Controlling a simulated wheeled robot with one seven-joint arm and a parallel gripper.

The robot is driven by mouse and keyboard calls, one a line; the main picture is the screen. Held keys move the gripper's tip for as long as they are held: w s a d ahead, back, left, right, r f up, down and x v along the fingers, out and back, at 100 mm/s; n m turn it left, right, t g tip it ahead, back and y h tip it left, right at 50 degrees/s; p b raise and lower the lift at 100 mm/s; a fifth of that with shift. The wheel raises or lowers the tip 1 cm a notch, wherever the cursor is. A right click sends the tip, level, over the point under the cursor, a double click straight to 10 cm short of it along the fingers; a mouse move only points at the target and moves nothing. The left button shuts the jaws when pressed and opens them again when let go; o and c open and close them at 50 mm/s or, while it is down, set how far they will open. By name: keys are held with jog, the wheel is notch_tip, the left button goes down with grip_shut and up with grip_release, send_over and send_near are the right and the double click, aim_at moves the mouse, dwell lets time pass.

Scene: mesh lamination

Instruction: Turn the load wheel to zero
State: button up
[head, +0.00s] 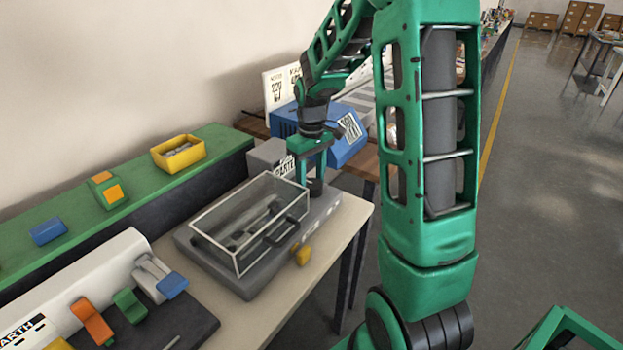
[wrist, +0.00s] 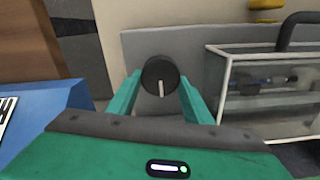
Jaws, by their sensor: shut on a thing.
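The load wheel (wrist: 158,72) is a round black knob with a pale pointer line. In the wrist view it sits between my gripper's two green fingers, and the line points down toward me. In the head view the dark wheel (head: 316,187) shows below my gripper (head: 313,178), at the far right end of the grey machine base (head: 222,283). My gripper, also in the wrist view (wrist: 159,85), is shut on the wheel from above. Any scale marks around the wheel cannot be made out.
A clear-walled cover (head: 215,254) with a black handle stands on the base beside the wheel; it also shows at right in the wrist view (wrist: 223,100). A blue box (head: 352,148) stands behind. A yellow knob (head: 302,255) is on the base's front.

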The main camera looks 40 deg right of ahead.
aim_at(311, 182)
dwell(0.4)
jog(key=o, duration=1.1)
jog(key=shift+c, duration=0.2)
notch_tip(311, 182, up, 11)
jog(key=shift+f, duration=0.15)
